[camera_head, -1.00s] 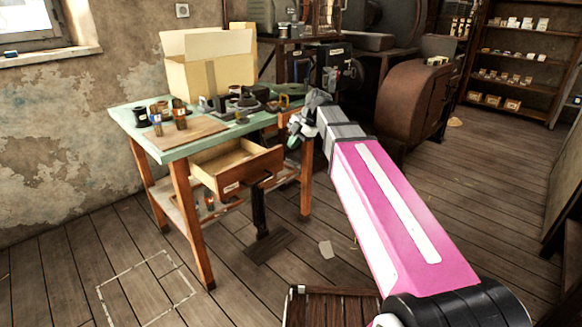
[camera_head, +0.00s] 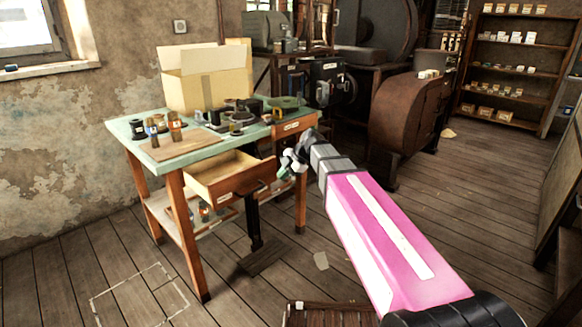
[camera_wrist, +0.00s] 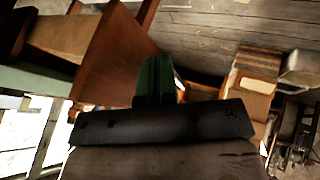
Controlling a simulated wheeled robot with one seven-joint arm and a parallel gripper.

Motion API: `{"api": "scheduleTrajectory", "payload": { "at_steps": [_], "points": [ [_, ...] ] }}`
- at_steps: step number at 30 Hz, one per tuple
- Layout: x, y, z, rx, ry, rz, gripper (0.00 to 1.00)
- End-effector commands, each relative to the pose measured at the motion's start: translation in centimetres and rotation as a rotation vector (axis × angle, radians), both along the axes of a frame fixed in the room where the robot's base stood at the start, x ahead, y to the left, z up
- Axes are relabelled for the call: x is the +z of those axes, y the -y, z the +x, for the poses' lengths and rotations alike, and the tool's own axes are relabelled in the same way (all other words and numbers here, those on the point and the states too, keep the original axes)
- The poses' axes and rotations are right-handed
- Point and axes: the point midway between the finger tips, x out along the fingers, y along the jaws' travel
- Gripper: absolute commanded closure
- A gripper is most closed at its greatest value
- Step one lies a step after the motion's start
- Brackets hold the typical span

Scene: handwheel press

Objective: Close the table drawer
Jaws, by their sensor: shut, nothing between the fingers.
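The table drawer (camera_head: 246,180) is wooden and stands pulled out from under the green-topped table (camera_head: 150,170). Its inside looks empty, and its front panel faces toward the lower right. My gripper (camera_head: 290,164) is shut and empty, just right of the right end of the drawer front. In the wrist view the dark green fingers (camera_wrist: 155,80) sit together beside the reddish-brown drawer front (camera_wrist: 112,55). I cannot tell whether they touch it. A second, shut drawer (camera_head: 293,126) with a label is at the table's right.
A cardboard box (camera_head: 205,80), several bottles (camera_head: 174,125) and tools stand on the tabletop. A brown rounded machine (camera_head: 405,115) is behind my arm on the right. A slatted wooden piece (camera_head: 335,312) is at the bottom. Floor in front of the table is mostly clear.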

Motion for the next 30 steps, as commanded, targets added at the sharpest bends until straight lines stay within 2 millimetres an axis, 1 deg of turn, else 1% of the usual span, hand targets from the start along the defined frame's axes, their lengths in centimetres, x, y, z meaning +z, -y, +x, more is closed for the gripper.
{"api": "scheduleTrajectory", "payload": {
  "at_steps": [1, 3, 9, 21, 24, 26, 29, 30],
  "points": [
    [0.1, -0.8, 1.0, 0.002, 0.001, 0.001, 1.00],
    [0.2, -1.5, 1.6, 0.002, 0.001, 0.000, 1.00],
    [0.2, -2.7, 2.5, 0.000, 0.001, 0.001, 1.00],
    [0.2, -2.9, 2.6, 0.000, 0.001, 0.001, 1.00],
    [0.2, -3.1, 2.9, 0.001, 0.001, 0.000, 1.00],
    [0.2, -3.6, 3.3, 0.001, 0.001, 0.000, 1.00],
    [0.2, -4.9, 4.6, 0.002, 0.001, 0.001, 1.00],
    [0.2, -5.6, 5.3, 0.002, 0.001, 0.001, 1.00]
  ]
}}
